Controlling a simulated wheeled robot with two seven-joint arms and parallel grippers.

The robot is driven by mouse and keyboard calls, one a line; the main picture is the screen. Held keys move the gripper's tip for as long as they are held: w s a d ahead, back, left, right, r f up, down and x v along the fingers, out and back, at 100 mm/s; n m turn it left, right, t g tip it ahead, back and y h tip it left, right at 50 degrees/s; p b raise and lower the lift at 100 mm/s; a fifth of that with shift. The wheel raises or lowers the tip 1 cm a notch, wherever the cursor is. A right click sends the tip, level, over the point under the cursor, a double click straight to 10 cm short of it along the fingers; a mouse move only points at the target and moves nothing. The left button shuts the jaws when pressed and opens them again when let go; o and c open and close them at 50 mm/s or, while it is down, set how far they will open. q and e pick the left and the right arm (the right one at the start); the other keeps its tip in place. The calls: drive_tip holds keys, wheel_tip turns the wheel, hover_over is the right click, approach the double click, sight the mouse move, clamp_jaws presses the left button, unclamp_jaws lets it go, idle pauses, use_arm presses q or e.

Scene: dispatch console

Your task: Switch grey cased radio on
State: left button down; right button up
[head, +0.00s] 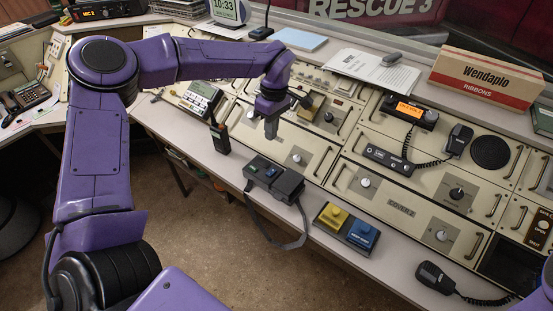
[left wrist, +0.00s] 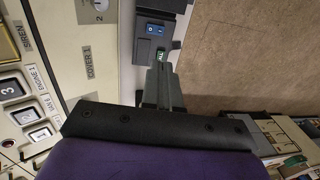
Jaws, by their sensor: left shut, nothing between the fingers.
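The dark grey-cased radio (head: 287,184) lies on the console's front ledge, its strap hanging over the edge. Its top carries a blue switch (head: 271,172) and a small green patch beside it. In the left wrist view, part of the radio (left wrist: 143,50) shows at the top, with the blue rocker switch (left wrist: 155,29). My left gripper (head: 271,134) is shut and empty, pointing down just behind the radio. In the left wrist view the shut fingers (left wrist: 160,72) end right beside the green patch; I cannot tell whether they touch. My right gripper is out of view.
A handheld radio (head: 220,138) stands to the left. A yellow-and-blue button box (head: 346,226) sits to the right on the ledge. A radio with an orange display (head: 409,112) and a hand microphone (head: 435,277) are farther right. Floor is open in front.

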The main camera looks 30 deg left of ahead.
use_arm(q)
drive_tip(key=p, duration=0.3)
approach(269, 174)
drive_tip(key=f, duration=0.4)
drive_tip(key=s+f, duration=0.1)
drive_tip(key=f, duration=0.1)
drive_tip(key=shift+f, duration=0.4)
